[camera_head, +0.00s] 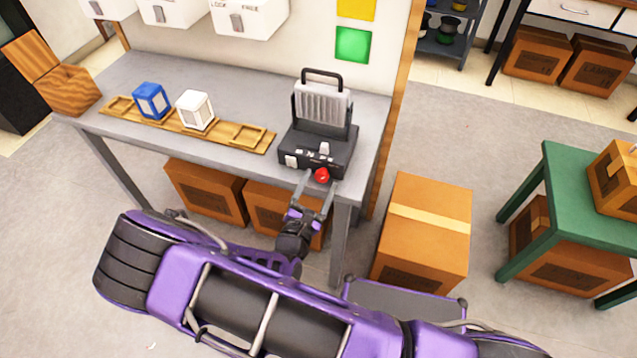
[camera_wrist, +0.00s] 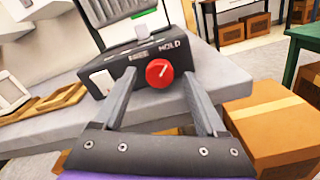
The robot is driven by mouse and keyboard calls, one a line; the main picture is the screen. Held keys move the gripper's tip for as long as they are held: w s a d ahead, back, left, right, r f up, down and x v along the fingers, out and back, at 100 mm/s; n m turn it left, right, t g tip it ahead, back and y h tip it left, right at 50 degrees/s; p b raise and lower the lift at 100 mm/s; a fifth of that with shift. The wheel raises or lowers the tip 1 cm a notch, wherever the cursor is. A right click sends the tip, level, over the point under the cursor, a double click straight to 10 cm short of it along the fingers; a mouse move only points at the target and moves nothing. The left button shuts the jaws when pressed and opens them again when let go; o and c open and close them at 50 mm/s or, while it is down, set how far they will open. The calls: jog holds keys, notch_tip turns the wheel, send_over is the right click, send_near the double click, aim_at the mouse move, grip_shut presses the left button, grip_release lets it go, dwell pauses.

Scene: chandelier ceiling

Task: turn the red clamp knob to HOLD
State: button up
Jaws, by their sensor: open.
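The red clamp knob (camera_head: 322,175) is on the front of a dark grey device (camera_head: 335,158) at the front right of the grey table. In the wrist view the round red knob (camera_wrist: 159,72) carries a pale pointer line slanting up to the right. The word HOLD (camera_wrist: 171,47) is printed above and right of it; other lettering to its left is too small to read. My gripper (camera_wrist: 161,95) is open, its two grey fingers on either side of the knob. I cannot tell whether they touch it. In the head view my gripper (camera_head: 317,184) reaches the device's front.
A wooden rack (camera_head: 225,141) with a blue block (camera_head: 151,101) and a white block (camera_head: 195,110) lies left of the device on the table. Cardboard boxes stand below the table, and a large one (camera_head: 424,230) stands at its right. A green table (camera_head: 570,205) is further right.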

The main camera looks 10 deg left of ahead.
jog(key=s+a, duration=0.1)
jog(key=s, duration=1.6)
jog(key=shift+a+b, duration=0.15)
jog(key=shift+b, duration=0.15)
